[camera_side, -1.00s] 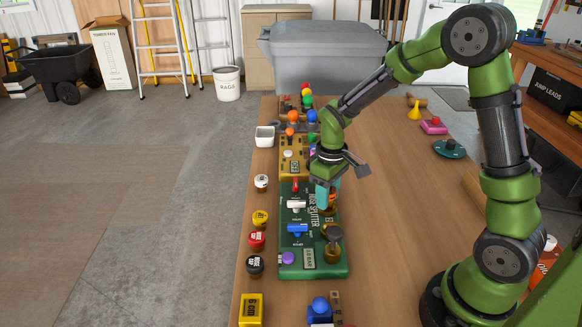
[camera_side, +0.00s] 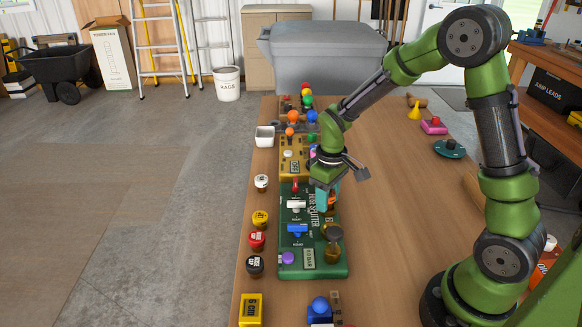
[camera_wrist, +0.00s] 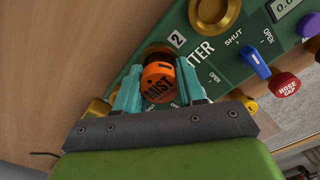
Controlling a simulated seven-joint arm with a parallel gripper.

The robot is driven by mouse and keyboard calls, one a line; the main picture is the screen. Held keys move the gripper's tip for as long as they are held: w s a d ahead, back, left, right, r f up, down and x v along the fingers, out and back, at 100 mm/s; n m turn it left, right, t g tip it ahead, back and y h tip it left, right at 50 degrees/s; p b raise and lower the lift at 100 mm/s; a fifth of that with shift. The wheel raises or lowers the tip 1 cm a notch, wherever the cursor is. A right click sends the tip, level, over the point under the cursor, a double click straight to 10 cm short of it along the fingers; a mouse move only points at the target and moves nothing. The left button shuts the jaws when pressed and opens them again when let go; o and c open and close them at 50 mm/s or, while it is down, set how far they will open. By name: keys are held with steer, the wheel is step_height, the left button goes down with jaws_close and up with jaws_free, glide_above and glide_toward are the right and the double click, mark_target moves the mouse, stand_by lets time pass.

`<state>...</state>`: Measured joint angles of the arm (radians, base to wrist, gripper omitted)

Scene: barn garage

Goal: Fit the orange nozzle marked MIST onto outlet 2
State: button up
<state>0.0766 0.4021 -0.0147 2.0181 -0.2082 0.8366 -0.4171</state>
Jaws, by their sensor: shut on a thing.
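My gripper (camera_wrist: 159,72) is shut on the orange nozzle (camera_wrist: 158,86), with a teal finger on each side. The nozzle's black MIST lettering faces the wrist camera. It is over the green hose splitter board (camera_wrist: 240,52), right beside the "2" label (camera_wrist: 178,39). The nozzle and fingers hide outlet 2, so I cannot tell whether the nozzle is seated on it. In the side view my gripper (camera_side: 327,199) is low over the splitter's right edge, with a bit of orange showing between the fingers.
A brass outlet (camera_wrist: 214,12) is close to the nozzle. In the side view, a dark-topped brass outlet (camera_side: 333,252) stands nearer the camera. Blue (camera_side: 297,229) and white (camera_side: 296,206) valve handles are left of my gripper. Several caps line the table's left side; the table's right is mostly clear.

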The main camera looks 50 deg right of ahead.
steer(key=shift+s, duration=0.15)
stand_by(0.6)
steer(key=shift+r, duration=0.75)
steer(key=shift+f, duration=0.7)
stand_by(1.0)
steer(key=shift+r, duration=0.7)
steer(key=shift+f, duration=0.75)
stand_by(0.6)
steer(key=o, duration=0.8)
steer(key=shift+c, duration=0.2)
steer(key=shift+d, duration=0.1)
